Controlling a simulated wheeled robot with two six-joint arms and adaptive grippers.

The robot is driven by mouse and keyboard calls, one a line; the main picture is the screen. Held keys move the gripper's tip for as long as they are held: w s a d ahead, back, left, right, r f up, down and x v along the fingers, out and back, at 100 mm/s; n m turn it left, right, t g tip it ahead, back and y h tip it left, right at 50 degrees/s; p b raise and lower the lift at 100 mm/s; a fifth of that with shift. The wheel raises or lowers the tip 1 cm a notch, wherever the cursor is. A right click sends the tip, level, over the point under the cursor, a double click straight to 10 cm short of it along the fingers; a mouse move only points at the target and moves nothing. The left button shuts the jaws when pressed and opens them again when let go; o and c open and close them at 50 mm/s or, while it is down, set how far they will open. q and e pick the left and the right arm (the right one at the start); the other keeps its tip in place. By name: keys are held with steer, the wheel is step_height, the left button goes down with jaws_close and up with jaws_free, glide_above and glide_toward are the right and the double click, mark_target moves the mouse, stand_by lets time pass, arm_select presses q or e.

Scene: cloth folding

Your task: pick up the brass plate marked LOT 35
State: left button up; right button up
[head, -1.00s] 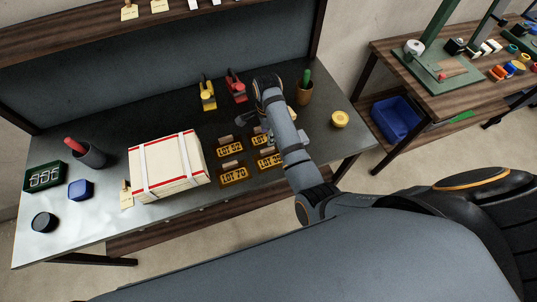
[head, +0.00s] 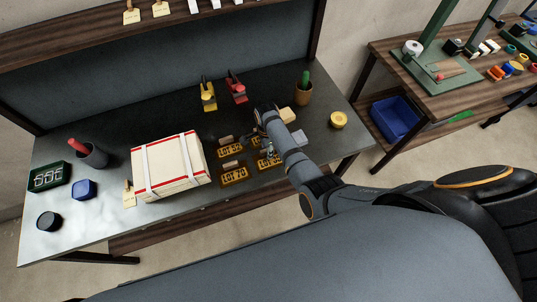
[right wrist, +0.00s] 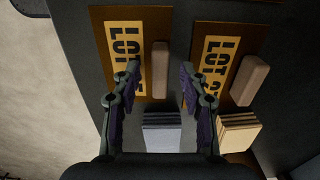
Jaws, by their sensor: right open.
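Several brass plates with dark lettering lie on the dark bench. In the head view one reads LOT 52 (head: 231,151) and one LOT 70 (head: 234,174). The two right-hand plates are partly hidden by my right arm. My right gripper (head: 268,148) is open and empty above these two. In the right wrist view its fingers (right wrist: 157,85) sit low, over a front plate (right wrist: 122,50) and a back plate (right wrist: 218,60). Each has a brownish block handle (right wrist: 160,70). My left gripper is not in view.
A grey block (right wrist: 162,132) and a tan stack (right wrist: 238,130) stand close by the plates. A strapped cream box (head: 168,165) stands left of them. Yellow and red clamp-like tools (head: 208,97) stand behind, and a cactus pot (head: 304,92) behind right.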

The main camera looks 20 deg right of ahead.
jaws_close()
steer(key=shift+r, duration=0.1)
stand_by(0.5)
